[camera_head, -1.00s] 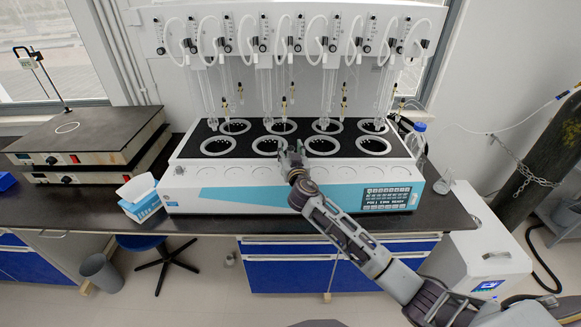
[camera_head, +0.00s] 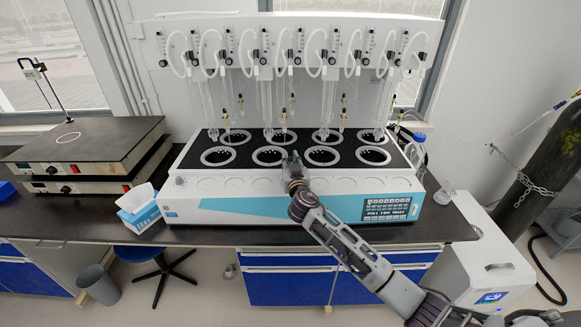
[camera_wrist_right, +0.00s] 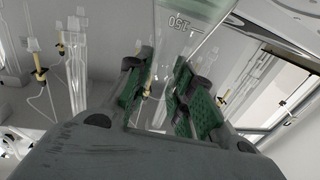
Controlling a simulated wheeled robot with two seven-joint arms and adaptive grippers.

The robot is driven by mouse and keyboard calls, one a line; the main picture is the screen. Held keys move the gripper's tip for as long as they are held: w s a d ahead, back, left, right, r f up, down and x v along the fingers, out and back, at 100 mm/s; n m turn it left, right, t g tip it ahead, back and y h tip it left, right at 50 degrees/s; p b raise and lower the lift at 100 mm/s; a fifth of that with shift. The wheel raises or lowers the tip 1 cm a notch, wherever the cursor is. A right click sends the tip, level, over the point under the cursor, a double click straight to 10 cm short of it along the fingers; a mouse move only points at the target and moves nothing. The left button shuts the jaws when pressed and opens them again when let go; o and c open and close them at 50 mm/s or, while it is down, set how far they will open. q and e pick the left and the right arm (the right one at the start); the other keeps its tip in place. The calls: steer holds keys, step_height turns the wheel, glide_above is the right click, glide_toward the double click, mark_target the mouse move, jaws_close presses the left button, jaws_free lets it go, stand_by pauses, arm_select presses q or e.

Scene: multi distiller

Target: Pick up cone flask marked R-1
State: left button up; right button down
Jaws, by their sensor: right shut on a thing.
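My right gripper (camera_head: 293,157) is above the front of the white and blue multi distiller (camera_head: 240,207), between the two middle rings of its front row. In the right wrist view its green-padded fingers (camera_wrist_right: 163,85) are shut on a clear glass vessel (camera_wrist_right: 186,20). The vessel has an upside-down "150" mark and looks like the flask. No R-1 mark is readable. In the head view the glass is too faint to make out. My left gripper is not in view.
Glass tubes and hoses hang behind the rings from the white back panel (camera_head: 300,22). A tissue box (camera_head: 138,208) and hot plates (camera_head: 85,150) stand at left. A small glass flask (camera_head: 444,193) and a blue-capped bottle (camera_head: 419,142) stand at right. Some black bench at left is clear.

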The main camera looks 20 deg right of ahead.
steer(key=shift+r, duration=0.35)
step_height(320, 180, up, 9)
stand_by(1.4)
steer(key=shift+r, duration=0.15)
stand_by(0.5)
stand_by(0.4)
